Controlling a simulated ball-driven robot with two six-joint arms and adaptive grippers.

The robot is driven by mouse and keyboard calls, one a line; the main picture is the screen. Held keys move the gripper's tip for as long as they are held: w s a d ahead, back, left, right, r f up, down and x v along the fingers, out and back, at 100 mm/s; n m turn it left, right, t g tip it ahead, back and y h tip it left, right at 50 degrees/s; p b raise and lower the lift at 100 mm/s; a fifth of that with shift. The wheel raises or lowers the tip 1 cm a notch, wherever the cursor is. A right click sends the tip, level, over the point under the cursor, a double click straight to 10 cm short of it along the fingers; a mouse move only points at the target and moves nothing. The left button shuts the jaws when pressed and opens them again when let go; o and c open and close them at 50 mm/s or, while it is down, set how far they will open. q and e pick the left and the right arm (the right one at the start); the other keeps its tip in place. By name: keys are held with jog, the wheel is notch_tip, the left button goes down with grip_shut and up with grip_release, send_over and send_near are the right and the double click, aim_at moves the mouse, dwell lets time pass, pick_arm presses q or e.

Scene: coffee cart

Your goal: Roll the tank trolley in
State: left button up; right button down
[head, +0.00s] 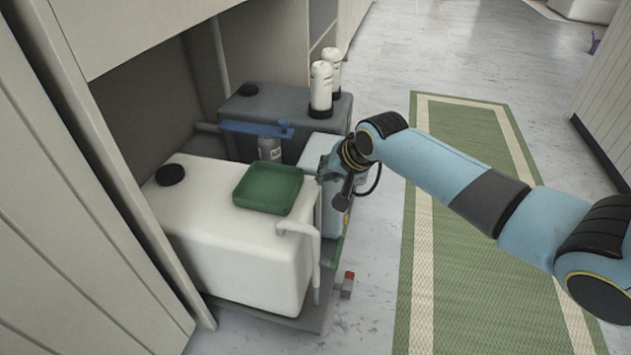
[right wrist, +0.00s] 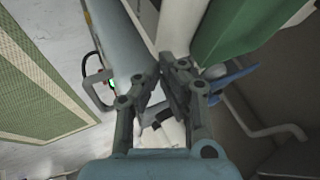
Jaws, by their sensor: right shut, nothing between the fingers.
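The tank trolley, with its dark base edge (head: 270,318), stands partly inside the bay under the cart. It carries a white tank (head: 230,240) in front, a dark grey tank (head: 265,110) behind and a light-blue box (head: 318,150) at the right. A green tray (head: 268,187) sits on the white tank and also shows in the right wrist view (right wrist: 228,28). My right gripper (head: 326,174) is shut and empty, beside the tray and close over the light-blue box; I cannot tell if it touches. In the right wrist view its fingers (right wrist: 167,68) are together. My left gripper is not in view.
A red-tipped pedal (head: 348,281) sits low at the trolley's right front. A blue lever (head: 255,129) and two white filter canisters (head: 322,86) stand at the back. A green striped mat (head: 440,230) lies on the floor to the right. Cart panels (head: 70,220) flank the bay.

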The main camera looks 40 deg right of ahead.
jog(key=shift+w+a+b, duration=0.35)
jog(key=shift+w+a, duration=0.35)
jog(key=shift+w, duration=0.1)
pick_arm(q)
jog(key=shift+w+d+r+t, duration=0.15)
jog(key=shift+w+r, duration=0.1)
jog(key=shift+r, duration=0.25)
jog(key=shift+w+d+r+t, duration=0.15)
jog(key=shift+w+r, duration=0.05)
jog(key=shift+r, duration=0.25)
pick_arm(e)
jog(key=shift+w+a+r, duration=0.15)
jog(key=shift+w+r, duration=0.05)
jog(key=shift+w+a, duration=0.1)
